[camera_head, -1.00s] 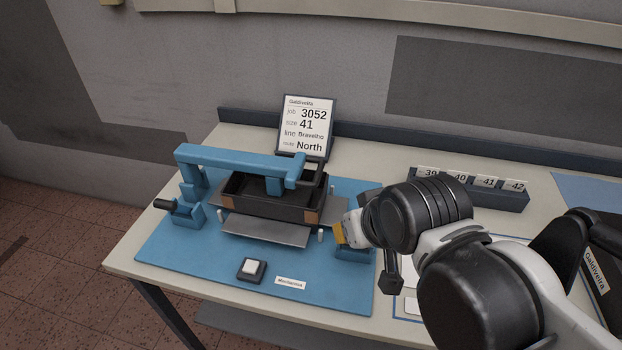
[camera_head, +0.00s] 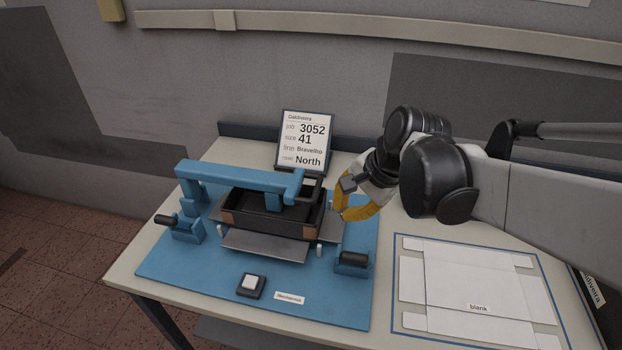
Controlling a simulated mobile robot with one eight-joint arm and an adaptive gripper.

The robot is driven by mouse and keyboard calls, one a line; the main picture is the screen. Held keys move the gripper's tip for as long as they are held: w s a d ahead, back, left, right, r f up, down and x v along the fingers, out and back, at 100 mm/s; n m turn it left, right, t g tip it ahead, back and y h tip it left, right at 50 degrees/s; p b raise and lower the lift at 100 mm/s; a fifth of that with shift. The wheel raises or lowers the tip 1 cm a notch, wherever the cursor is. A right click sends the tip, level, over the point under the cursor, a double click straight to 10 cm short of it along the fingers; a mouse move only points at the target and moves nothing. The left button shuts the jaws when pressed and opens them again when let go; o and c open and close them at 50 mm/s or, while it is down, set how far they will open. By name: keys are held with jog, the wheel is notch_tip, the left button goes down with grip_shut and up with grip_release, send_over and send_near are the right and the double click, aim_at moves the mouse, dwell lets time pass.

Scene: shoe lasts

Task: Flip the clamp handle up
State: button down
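A blue clamp base (camera_head: 351,270) stands at the right edge of the blue mat (camera_head: 215,277). Its black handle (camera_head: 353,257) lies low across the top. A second clamp (camera_head: 187,229) stands at the left, with a black handle (camera_head: 166,220) sticking out to the left. My gripper (camera_head: 339,212), with yellow fingers, is above and behind the right handle, beside the dark box form. It appears apart from the handle. The fingers are seen at an angle and overlap, so their opening is unclear. I see nothing held in them.
A blue overhead arm (camera_head: 238,175) spans the dark box form (camera_head: 262,214). A black button box (camera_head: 251,285) sits in front. A sign (camera_head: 305,140) stands behind. A flat white blank (camera_head: 470,294) lies at the right.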

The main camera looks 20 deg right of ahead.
jog(key=w+d+f+m+g+y+p, duration=0.1)
jog(key=w+d+f+m+y, duration=0.2)
jog(key=w+d+m, duration=0.4)
jog(key=w+f+m, duration=0.1)
jog(key=m, duration=0.3)
jog(key=shift+w+d+f+m+y+p, duration=0.15)
jog(key=shift+w+f+m+y+p, duration=0.05)
jog(key=shift+f+m+y+p, duration=0.15)
jog(key=b+x, duration=0.3)
jog(key=x, duration=0.6)
jog(key=shift+f, duration=0.25)
jog(key=a+r, duration=0.1)
jog(key=w+a+r, duration=0.1)
jog(key=r, duration=0.1)
jog(key=shift+w+a+b, duration=0.25)
jog(key=shift+b, duration=0.1)
jog(key=shift+r, duration=0.15)
